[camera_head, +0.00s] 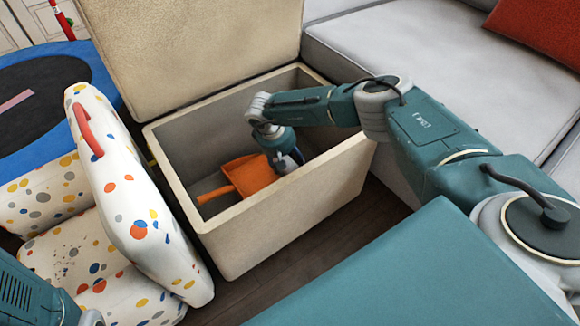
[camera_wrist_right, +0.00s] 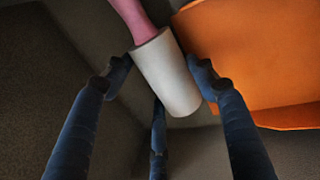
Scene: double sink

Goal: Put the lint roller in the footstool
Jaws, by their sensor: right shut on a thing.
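The footstool (camera_head: 268,238) is a beige open box with its lid (camera_head: 190,45) raised at the back. My right gripper (camera_head: 287,160) reaches down inside it. In the right wrist view my right gripper (camera_wrist_right: 160,74) is shut on the lint roller (camera_wrist_right: 172,82), with fingers on both sides of its white cylinder. The roller's pink handle (camera_wrist_right: 131,17) points up and away. In the head view the roller is hidden behind the gripper and arm. My left arm shows only at the lower left corner, and its gripper is out of frame.
An orange dustpan (camera_head: 248,174) lies in the footstool, close beside the roller; it also shows in the wrist view (camera_wrist_right: 250,55). A spotted padded chair (camera_head: 130,205) stands left of the footstool. A grey sofa (camera_head: 420,50) stands behind on the right.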

